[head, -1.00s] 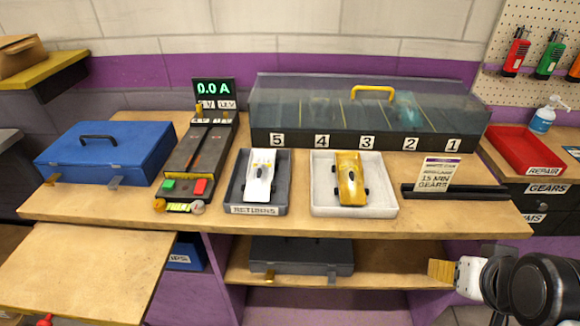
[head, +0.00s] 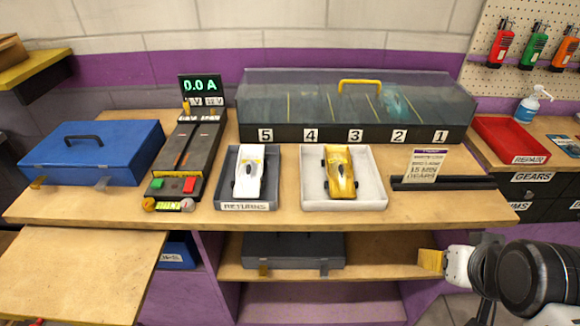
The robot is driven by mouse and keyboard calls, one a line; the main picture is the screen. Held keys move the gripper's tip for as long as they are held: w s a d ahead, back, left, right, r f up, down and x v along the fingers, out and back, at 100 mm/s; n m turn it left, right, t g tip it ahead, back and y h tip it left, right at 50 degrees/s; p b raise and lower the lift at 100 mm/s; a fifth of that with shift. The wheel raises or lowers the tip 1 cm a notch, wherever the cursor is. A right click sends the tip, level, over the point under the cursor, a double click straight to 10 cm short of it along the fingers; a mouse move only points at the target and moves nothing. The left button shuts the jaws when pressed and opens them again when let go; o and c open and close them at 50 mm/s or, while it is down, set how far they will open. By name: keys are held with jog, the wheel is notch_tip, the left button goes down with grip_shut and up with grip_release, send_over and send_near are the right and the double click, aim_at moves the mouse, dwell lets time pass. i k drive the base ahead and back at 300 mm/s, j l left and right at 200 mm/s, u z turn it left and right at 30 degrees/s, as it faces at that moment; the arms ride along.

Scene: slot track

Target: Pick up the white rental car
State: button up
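The white rental car (head: 248,176) sits in the dark grey tray labelled RETURNS (head: 274,193) on the bench. A yellow-gold car (head: 340,176) sits in the white tray (head: 376,194) just to its right. My arm is at the lower right, in front of the bench and well away from the white car. I cannot make out separate fingers. Nothing is seen held in it.
A clear-lidded case (head: 300,105) with numbered slots stands behind the trays. A test unit (head: 183,155) reading 0.0 A and a blue case (head: 90,155) are to the left. A small sign (head: 425,165) and black bar stand to the right.

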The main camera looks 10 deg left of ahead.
aim_at(251, 162)
jog(key=u, duration=1.25)
jog(key=i+l+u, duration=0.4)
jog(key=i+l, duration=0.25)
jog(key=i, duration=0.05)
